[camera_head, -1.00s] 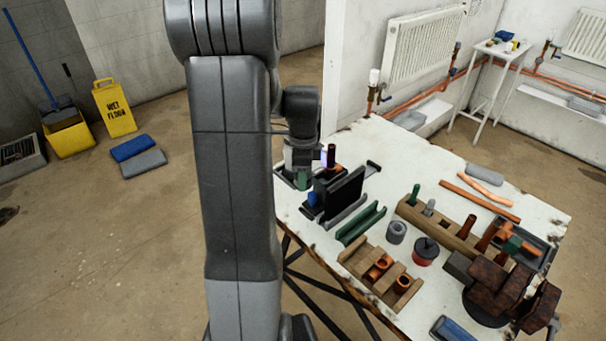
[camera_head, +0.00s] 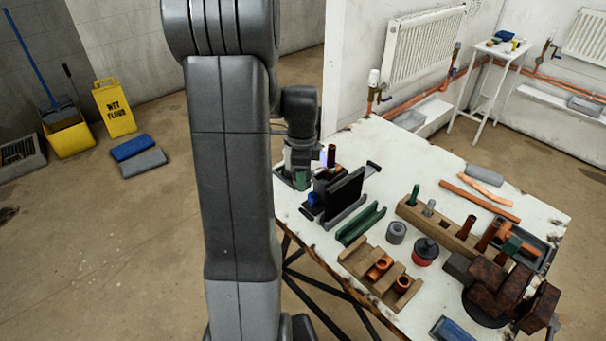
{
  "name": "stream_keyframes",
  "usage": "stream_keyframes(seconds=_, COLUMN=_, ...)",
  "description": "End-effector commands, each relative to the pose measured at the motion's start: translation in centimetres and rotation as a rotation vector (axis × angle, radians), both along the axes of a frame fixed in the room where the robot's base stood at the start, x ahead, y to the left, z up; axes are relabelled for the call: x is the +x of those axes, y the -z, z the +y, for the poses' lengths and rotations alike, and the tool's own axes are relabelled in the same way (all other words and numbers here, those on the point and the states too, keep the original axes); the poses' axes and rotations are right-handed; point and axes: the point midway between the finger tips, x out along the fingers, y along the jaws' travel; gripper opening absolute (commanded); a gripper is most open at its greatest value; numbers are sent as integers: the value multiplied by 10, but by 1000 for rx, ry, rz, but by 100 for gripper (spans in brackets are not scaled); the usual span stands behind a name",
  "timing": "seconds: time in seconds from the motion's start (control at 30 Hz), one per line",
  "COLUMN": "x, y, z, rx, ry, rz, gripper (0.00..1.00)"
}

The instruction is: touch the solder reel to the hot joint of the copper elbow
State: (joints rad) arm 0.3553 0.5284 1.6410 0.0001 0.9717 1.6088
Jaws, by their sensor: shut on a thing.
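My gripper (camera_head: 299,172) is at the far left end of the white workbench, partly hidden by my arm. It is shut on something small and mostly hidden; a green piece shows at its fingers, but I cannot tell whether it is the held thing. Close to its right stands a short upright copper piece (camera_head: 331,155) with a faint violet glow beside it, behind a black upright panel (camera_head: 343,194). I cannot see whether anything touches the copper. A grey ring-shaped reel (camera_head: 396,233), possibly solder, stands mid-bench. Copper elbows (camera_head: 379,268) lie in a wooden rack.
The workbench (camera_head: 442,168) also holds a green channel (camera_head: 361,223), a red and black pot (camera_head: 425,252), a wooden block with upright pieces (camera_head: 441,222) and a rusty vise (camera_head: 500,285). A radiator (camera_head: 425,45) hangs behind.

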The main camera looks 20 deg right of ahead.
Motion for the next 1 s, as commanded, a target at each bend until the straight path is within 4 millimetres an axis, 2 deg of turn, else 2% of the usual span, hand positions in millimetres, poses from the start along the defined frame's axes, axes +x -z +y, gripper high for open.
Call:
stream_keyframes(seconds=0.6, x=-11, y=-26, z=26, rx=0, ry=-2, rz=-1, gripper=15)
stream_keyframes(seconds=1.0, x=-12, y=-28, z=29, rx=0, ry=-1, rz=-1, gripper=15)
